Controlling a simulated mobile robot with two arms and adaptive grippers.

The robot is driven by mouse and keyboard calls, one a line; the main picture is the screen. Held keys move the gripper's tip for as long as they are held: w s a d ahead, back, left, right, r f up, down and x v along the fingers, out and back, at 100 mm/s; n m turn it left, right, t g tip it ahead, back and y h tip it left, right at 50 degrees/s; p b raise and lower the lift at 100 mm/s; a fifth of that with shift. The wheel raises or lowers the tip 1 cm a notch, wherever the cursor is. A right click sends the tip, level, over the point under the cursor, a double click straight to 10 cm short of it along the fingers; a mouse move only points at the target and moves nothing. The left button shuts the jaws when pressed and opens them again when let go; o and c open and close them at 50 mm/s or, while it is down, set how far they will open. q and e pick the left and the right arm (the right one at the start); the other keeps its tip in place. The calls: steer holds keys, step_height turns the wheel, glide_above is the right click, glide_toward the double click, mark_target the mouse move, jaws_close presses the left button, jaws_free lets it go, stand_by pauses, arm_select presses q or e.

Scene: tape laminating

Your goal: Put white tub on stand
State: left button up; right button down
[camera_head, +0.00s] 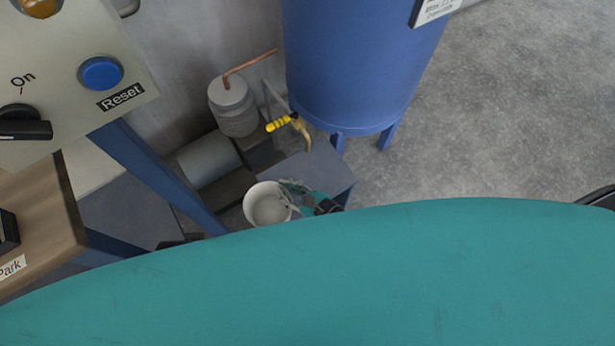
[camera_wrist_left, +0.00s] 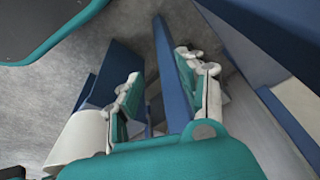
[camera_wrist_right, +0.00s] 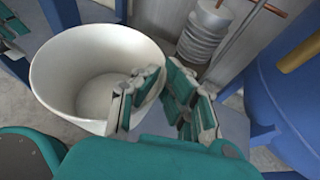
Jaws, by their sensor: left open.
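The white tub (camera_head: 262,209) is an open, empty round bucket low in the middle of the head view. It fills the upper left of the right wrist view (camera_wrist_right: 85,65). My right gripper (camera_head: 292,190) is at the tub's right side. In the right wrist view my right gripper (camera_wrist_right: 165,72) has one finger inside the rim and the other outside, closed on the wall. A low grey-topped stand (camera_head: 325,165) is right beside the tub; whether they touch is unclear. My left gripper (camera_wrist_left: 160,72) is open, with a blue beam showing between its fingers; the head view does not show it.
A blue tank (camera_head: 360,60) on legs stands behind the stand. A grey ribbed canister (camera_head: 233,110) with a copper pipe and a yellow-handled valve (camera_head: 280,123) are close behind. A blue post (camera_head: 155,165) and control panel (camera_head: 60,75) are left. Open floor (camera_head: 510,120) lies right.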

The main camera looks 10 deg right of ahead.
arm_select(q)
step_height(320, 180, down, 10)
steer(key=s, duration=0.3)
arm_select(e)
steer(key=w+d+f+b, duration=0.1)
steer(key=w+d+b, duration=0.1)
steer(key=w+d, duration=0.1)
steer(key=w+d+f+b, duration=0.2)
steer(key=w+d, duration=0.2)
steer(key=d, duration=0.1)
steer(key=w+d+f+b, duration=0.2)
steer(key=w+d, duration=0.1)
steer(key=d, duration=0.1)
steer(key=shift+w+d, duration=0.1)
steer(key=shift+w, duration=0.1)
arm_select(q)
step_height(320, 180, up, 20)
steer(key=w, duration=0.1)
steer(key=shift+w+a+t, duration=0.2)
steer(key=shift+w+t, duration=0.15)
steer(key=shift+t, duration=0.05)
arm_select(e)
steer(key=shift+f, duration=0.15)
steer(key=c, duration=1.5)
jaws_free()
arm_select(q)
steer(key=shift+f, duration=0.1)
